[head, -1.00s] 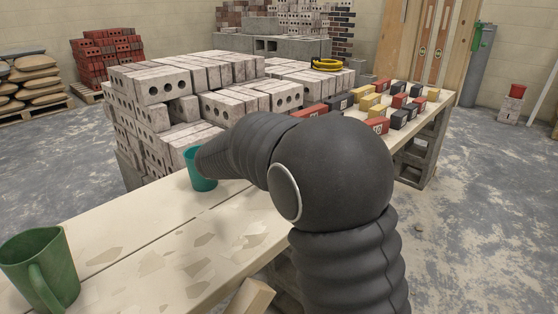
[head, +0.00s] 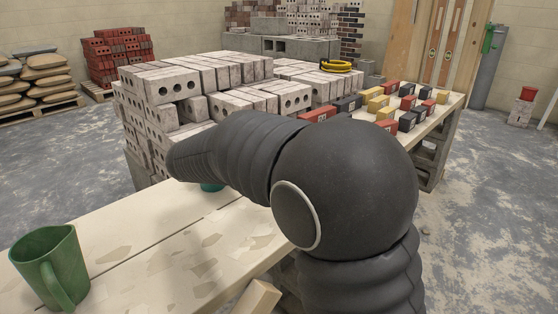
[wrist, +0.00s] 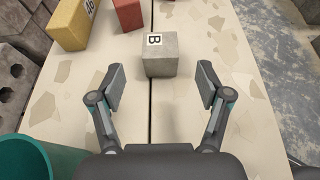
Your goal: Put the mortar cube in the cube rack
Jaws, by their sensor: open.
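The mortar cube (wrist: 160,62), a grey block marked with a "B" label, sits on the pale plank tabletop in the wrist view. My gripper (wrist: 161,84) is open and empty. Its two fingers stand apart on either side, a little nearer the camera than the cube, which lies between and just beyond their tips. In the head view my arm hides both gripper and cube. I cannot make out a cube rack in either view.
A yellow block (wrist: 70,24) and a red block (wrist: 127,14) lie beyond the cube. A teal cup (wrist: 22,160) stands close at the lower left, mostly hidden in the head view. A green jug (head: 48,268) stands at the table's left; stacked grey bricks (head: 205,75) rise behind.

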